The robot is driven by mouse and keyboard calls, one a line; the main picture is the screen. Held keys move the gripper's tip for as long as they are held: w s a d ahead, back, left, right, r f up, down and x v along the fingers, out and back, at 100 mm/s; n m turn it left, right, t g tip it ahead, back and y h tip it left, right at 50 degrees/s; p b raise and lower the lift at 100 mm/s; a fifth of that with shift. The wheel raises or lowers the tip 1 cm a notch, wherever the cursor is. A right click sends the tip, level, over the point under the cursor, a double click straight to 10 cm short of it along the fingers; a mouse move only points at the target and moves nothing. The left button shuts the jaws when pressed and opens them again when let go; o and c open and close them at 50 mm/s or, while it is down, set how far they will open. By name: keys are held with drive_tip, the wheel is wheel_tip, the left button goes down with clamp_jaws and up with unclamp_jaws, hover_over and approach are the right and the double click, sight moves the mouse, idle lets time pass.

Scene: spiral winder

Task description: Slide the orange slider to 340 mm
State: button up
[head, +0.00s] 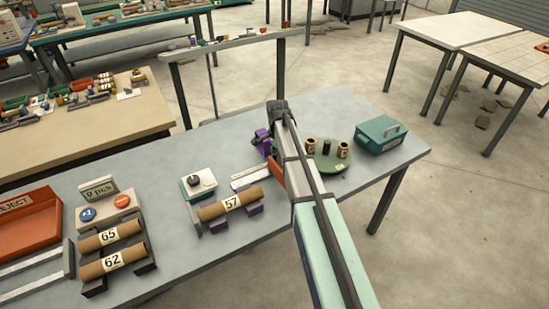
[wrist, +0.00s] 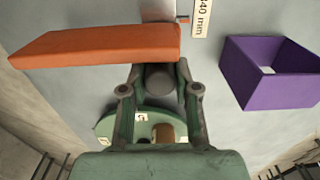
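The orange slider (head: 276,172) shows beside my arm in the head view, near a pale labelled strip (head: 250,178). In the wrist view the orange slider (wrist: 95,46) is a long block across the upper left. A label reading "340 mm" (wrist: 201,17) is just right of its right end; its first digit is cut off by the frame. My gripper (wrist: 158,68) lies at the slider's lower edge, its two finger linkages apart with a grey rounded part between them. The fingertips are hidden at the slider, so grip and contact are unclear. In the head view my arm hides the gripper.
A purple open box (wrist: 262,75) is right of the gripper in the wrist view. A green round tray (head: 335,172) with small cylinders and a teal case (head: 380,134) stand right of my arm. A tube marked 57 (head: 231,204) lies on purple supports to the left.

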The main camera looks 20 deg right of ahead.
drive_tip(key=shift+o, duration=1.1)
drive_tip(key=shift+d, duration=0.2)
drive_tip(key=shift+a+r, duration=0.1)
drive_tip(key=shift+r, duration=0.05)
wheel_tip(320, 180, up, 12)
